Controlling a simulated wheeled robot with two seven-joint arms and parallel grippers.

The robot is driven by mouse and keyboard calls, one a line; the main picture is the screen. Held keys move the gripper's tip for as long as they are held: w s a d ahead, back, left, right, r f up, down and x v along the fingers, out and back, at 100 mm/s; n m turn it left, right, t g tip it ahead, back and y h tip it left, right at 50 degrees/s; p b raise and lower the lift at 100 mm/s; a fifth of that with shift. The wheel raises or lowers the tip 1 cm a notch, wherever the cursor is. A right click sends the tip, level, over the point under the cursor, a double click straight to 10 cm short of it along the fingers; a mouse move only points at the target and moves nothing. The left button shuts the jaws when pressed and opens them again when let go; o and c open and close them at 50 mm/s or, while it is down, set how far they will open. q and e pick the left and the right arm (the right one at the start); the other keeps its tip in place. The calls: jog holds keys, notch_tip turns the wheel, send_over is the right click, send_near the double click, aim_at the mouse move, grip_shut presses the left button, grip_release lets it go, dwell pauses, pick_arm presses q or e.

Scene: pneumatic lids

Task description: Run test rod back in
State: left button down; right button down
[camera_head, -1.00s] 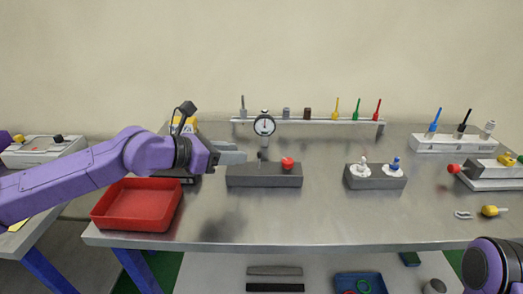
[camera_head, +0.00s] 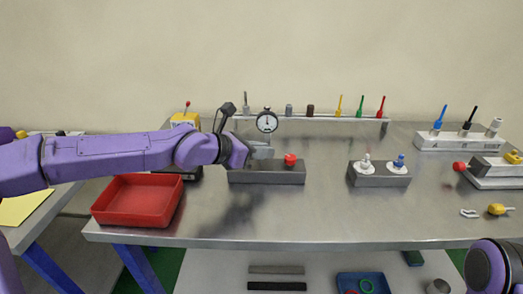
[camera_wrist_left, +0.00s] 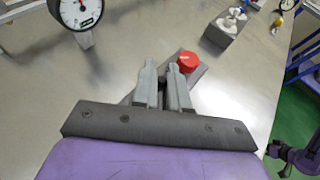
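A long grey block (camera_head: 285,175) lies on the steel table with a red round knob (camera_head: 290,160) on top near its right end. The knob also shows in the left wrist view (camera_wrist_left: 188,61). My left gripper (camera_head: 266,152) is over the left part of the block, left of the knob. In the left wrist view its two fingers (camera_wrist_left: 162,80) stand a little apart with a small dark thing in the gap. I cannot tell whether they touch it. No rod shows clearly. My right arm shows at the lower right, its gripper out of sight.
A dial gauge (camera_head: 267,121) stands close behind the left gripper. A red tray (camera_head: 137,218) is at the table's left front. A second grey block (camera_head: 379,179) with white and blue-topped fittings stands to the right. The table's front middle is clear.

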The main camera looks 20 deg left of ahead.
pick_arm(q)
jog(key=shift+r, duration=0.15)
jog(key=y+p, duration=0.1)
jog(key=p, duration=0.1)
jog(key=d+m+g+y+p, duration=0.1)
jog(key=p, duration=0.3)
jog(key=shift+w+d+g+y, duration=0.2)
jog(key=shift+d+g+y, duration=0.1)
jog(key=shift+y, duration=0.1)
jog(key=shift+f, duration=0.2)
jog(key=shift+f+m+y, duration=0.15)
jog(key=shift+m+y, duration=0.15)
jog(key=c, duration=1.2)
grip_release()
jog(key=p+v, duration=0.1)
jog(key=v, duration=0.9)
jog(key=shift+s+a+r, duration=0.1)
jog(key=shift+r, duration=0.15)
jog(key=shift+r, duration=0.1)
